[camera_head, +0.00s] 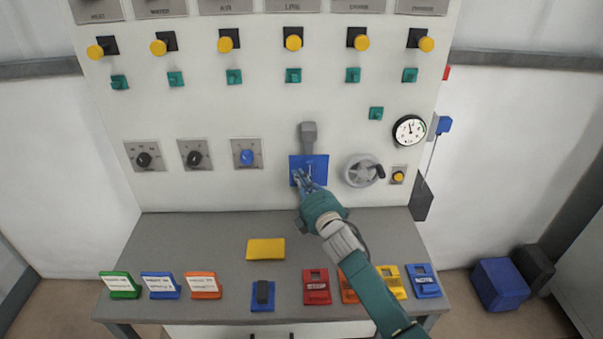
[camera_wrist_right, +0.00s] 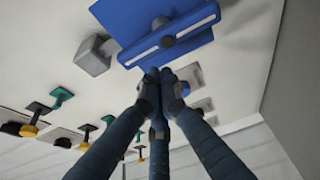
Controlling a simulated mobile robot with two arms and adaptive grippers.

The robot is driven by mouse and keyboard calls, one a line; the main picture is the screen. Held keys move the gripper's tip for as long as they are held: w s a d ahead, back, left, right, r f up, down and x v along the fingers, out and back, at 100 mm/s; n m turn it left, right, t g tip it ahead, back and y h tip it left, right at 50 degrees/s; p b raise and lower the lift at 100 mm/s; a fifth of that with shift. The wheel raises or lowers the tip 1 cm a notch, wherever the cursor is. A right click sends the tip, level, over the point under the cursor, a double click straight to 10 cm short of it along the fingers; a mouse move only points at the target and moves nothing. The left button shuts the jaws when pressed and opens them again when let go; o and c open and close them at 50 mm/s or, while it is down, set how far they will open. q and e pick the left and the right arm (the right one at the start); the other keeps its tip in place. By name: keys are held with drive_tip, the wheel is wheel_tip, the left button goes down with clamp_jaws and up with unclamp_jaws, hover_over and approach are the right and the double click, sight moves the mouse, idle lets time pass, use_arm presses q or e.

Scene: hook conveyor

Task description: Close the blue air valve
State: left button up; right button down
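The blue valve (camera_head: 317,163) is on the white panel, below a grey fitting; I take it to be the air valve. In the right wrist view it shows as a blue plate (camera_wrist_right: 190,12) with a blue bar with pale strips (camera_wrist_right: 140,53) and a round grey hub. My right gripper (camera_head: 303,180) is in front of the valve's lower left part. In the right wrist view the three fingertips (camera_wrist_right: 162,77) are drawn together just below the bar, with nothing visible between them. Whether they touch the bar, I cannot tell. My left gripper is not in view.
A grey handwheel (camera_head: 361,170) is right of the valve and a blue knob (camera_head: 246,157) left of it. The grey table (camera_head: 200,240) below holds a yellow block (camera_head: 265,249) and several coloured boxes along its front edge.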

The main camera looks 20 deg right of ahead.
drive_tip(key=shift+s+d+f, duration=0.1)
drive_tip(key=shift+d+f, duration=0.05)
drive_tip(key=shift+d, duration=0.1)
idle(0.3)
drive_tip(key=shift+m+b, duration=0.3)
drive_tip(key=shift+b, duration=0.1)
drive_tip(key=shift+d+m+t+b, duration=0.2)
drive_tip(key=shift+m+t+b, duration=0.1)
drive_tip(key=shift+m+b, duration=0.1)
